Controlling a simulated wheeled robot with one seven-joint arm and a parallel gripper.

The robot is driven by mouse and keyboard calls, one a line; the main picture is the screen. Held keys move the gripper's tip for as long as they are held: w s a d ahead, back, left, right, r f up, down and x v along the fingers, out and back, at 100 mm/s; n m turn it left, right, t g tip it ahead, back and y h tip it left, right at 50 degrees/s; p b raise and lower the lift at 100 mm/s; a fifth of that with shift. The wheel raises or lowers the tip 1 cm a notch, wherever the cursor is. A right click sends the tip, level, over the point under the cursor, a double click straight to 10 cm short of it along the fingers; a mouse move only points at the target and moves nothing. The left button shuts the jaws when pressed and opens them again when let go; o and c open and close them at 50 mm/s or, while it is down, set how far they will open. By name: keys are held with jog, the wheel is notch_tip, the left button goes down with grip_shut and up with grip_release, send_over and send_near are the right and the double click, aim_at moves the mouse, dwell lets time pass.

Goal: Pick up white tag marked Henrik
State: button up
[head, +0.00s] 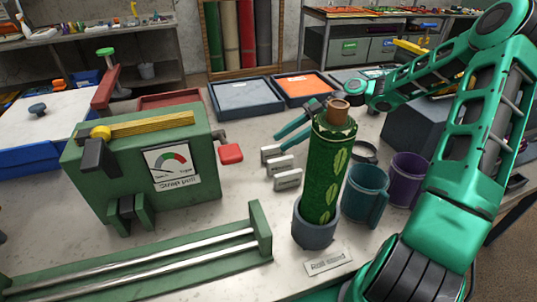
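Three small white tags stand in a row on the bench, left of the green leaf-patterned roll: the far tag (270,153), the middle tag (280,166) and the near tag (287,180). Their lettering is too small to read, so I cannot tell which is marked Henrik. My gripper (280,143) reaches in from behind the roll, its two teal fingers pointing left and apart. The fingertips are close to the far and middle tags, seemingly above them. No tag shows between the fingers. The roll hides part of my wrist.
The green roll (328,180) stands upright in a grey cup, with a teal mug (364,195) and purple mug (408,180) to its right. A green gauge box (150,165) stands left. Blue and orange trays (305,88) lie behind. Bare bench lies left of the tags.

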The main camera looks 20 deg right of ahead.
aim_at(275, 146)
jog(key=x, duration=0.5)
jog(key=shift+s+r, duration=0.15)
jog(key=shift+s, duration=0.05)
jog(key=shift+c, duration=0.3)
grip_shut()
